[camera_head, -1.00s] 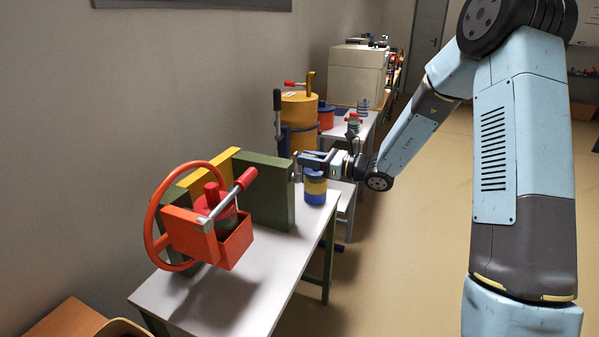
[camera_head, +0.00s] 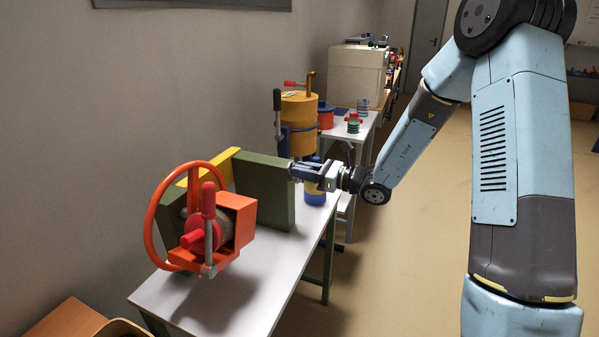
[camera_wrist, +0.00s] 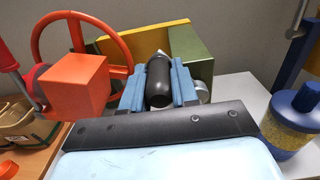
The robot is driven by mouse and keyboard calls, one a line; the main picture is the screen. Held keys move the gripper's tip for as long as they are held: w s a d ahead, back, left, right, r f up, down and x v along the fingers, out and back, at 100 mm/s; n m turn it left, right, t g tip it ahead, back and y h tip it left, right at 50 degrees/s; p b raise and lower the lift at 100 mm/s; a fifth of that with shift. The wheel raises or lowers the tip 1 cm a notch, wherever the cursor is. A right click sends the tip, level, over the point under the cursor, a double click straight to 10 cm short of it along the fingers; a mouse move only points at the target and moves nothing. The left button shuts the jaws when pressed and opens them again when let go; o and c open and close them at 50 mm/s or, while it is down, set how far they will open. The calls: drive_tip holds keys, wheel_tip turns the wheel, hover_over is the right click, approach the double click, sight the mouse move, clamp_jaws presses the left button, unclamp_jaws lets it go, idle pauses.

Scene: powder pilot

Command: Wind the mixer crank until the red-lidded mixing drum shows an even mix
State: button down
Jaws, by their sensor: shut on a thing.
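The red-lidded mixing drum (camera_head: 228,226) sits in an orange cradle (camera_head: 240,207) on the near part of the table. It is tilted, with its red lid (camera_head: 197,238) toward the lower left. Its contents are too small to judge. My gripper (camera_head: 296,173) is at the housing's right side. In the wrist view, its blue jaws (camera_wrist: 158,88) are shut on the black crank handle (camera_wrist: 159,78). The crank arm is mostly hidden.
A jar with blue and yellow bands (camera_head: 315,194) stands close below my gripper; it also shows at the right of the wrist view (camera_wrist: 296,112). A yellow machine (camera_head: 299,110) with a black lever stands behind. Open floor (camera_head: 410,260) lies to the right.

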drive_tip(key=shift+s+a+f, duration=0.2)
drive_tip(key=shift+s+f, duration=0.45)
drive_tip(key=shift+f, duration=0.25)
drive_tip(key=shift+s+a+f, duration=0.2)
drive_tip(key=shift+s+f, duration=0.45)
drive_tip(key=shift+f, duration=0.25)
drive_tip(key=shift+s+f, duration=0.15)
drive_tip(key=shift+f, duration=2.2)
drive_tip(key=f, duration=0.1)
drive_tip(key=w+f, duration=0.2)
drive_tip(key=shift+w+d+f, duration=0.15)
drive_tip(key=shift+d+f, duration=0.15)
drive_tip(key=shift+d, duration=0.05)
drive_tip(key=shift+w+d+f, duration=0.25)
drive_tip(key=shift+w+f, duration=0.05)
drive_tip(key=shift+w, duration=0.35)
drive_tip(key=shift+w+d+f, duration=0.2)
drive_tip(key=shift+w+f, duration=0.05)
drive_tip(key=shift+w, duration=0.4)
drive_tip(key=shift+w+d+f, duration=0.25)
drive_tip(key=shift+w+f, duration=0.05)
drive_tip(key=shift+w, duration=0.35)
